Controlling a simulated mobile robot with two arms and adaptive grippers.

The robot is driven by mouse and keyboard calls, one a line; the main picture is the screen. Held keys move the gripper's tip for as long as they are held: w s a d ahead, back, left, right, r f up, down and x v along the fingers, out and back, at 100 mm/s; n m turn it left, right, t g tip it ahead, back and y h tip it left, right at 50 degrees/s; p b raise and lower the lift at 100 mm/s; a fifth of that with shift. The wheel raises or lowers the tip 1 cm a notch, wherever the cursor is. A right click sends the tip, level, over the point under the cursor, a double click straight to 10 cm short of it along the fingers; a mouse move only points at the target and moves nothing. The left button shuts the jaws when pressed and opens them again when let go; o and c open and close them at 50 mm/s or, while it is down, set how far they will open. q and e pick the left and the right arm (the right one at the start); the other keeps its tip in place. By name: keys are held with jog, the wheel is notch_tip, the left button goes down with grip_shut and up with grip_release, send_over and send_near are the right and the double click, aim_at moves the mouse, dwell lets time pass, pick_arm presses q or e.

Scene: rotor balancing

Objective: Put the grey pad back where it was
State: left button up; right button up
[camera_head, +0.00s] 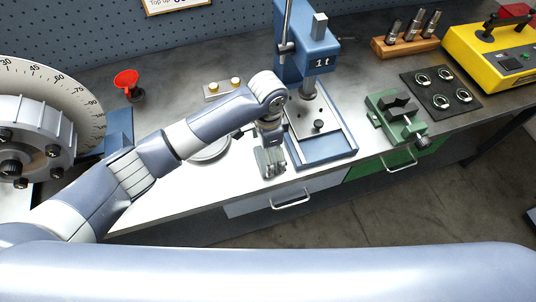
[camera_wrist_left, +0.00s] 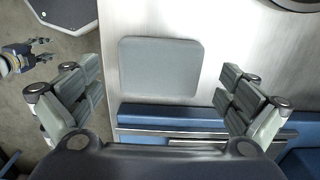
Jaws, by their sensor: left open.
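The grey pad (camera_wrist_left: 160,67) is a flat square with rounded corners. In the left wrist view it lies on the bare steel bench top, close to the front edge, beside a blue base. My left gripper (camera_wrist_left: 168,98) is open and empty above the bench, its fingers spread wide on either side of the pad and not touching it. In the head view my left gripper (camera_head: 272,163) points down just left of the blue press (camera_head: 322,152), and I cannot make out the pad there. At the left wrist view's left edge, what looks like my right gripper (camera_wrist_left: 38,50) shows small over the floor.
A round dish (camera_head: 210,152) lies left of my left gripper. A big dial (camera_head: 75,80) is far left. A green vise (camera_head: 400,118) stands right of the press. The front-left bench is clear.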

pick_arm(q)
notch_tip(320, 180, up, 10)
jog(key=b, duration=0.2)
dwell(0.4)
